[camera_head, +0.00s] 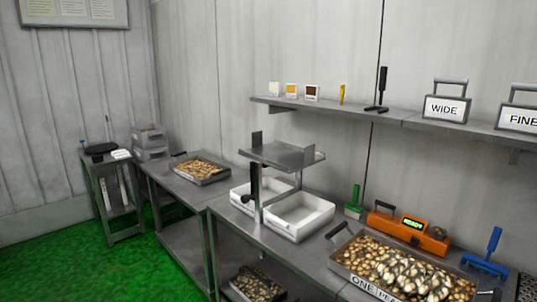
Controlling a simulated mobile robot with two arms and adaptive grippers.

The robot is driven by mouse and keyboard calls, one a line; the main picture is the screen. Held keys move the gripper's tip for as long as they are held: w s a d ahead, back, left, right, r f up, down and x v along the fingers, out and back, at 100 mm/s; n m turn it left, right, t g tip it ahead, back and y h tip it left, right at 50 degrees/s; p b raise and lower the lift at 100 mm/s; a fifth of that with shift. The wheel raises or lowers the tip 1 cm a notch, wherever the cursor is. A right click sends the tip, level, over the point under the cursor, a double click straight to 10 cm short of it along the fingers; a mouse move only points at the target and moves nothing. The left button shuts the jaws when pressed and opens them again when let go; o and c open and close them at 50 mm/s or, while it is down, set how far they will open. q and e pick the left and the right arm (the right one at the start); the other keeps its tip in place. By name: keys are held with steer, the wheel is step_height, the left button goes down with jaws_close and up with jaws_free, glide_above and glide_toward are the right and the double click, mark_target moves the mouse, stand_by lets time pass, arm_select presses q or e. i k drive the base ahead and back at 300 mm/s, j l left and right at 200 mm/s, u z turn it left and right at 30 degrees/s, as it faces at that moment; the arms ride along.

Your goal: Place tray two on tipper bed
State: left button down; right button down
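The tipper bed appears to be the flat grey metal plate (284,154) with upright end tabs, held on a post above the bench; it is empty. A black handle (254,184) is beside the post. A metal tray of brown pieces (229,178) sits on the left bench. Another filled tray (236,292) is on the lower shelf, partly cut off. A large tray with a label starting "ONE" (362,283) sits at the front right, heaped with brown and pale pieces. I cannot read which tray is tray two. Neither of my grippers is in view.
Two white bins (301,224) stand under the plate. An orange device (408,231) reading "READY", a green brush (355,204) and a blue tool (487,256) are on the right bench. A wall shelf (335,109) holds "WIDE" and "FINE" plates. Green floor is clear at left.

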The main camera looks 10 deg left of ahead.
mark_target(281, 154)
steer(key=i+j, duration=0.25)
steer(key=j, duration=0.15)
steer(key=i+j, duration=0.25)
steer(key=j, duration=0.15)
steer(key=i+j, duration=0.25)
steer(key=j, duration=0.15)
steer(key=i+j, duration=0.25)
steer(key=j, duration=0.15)
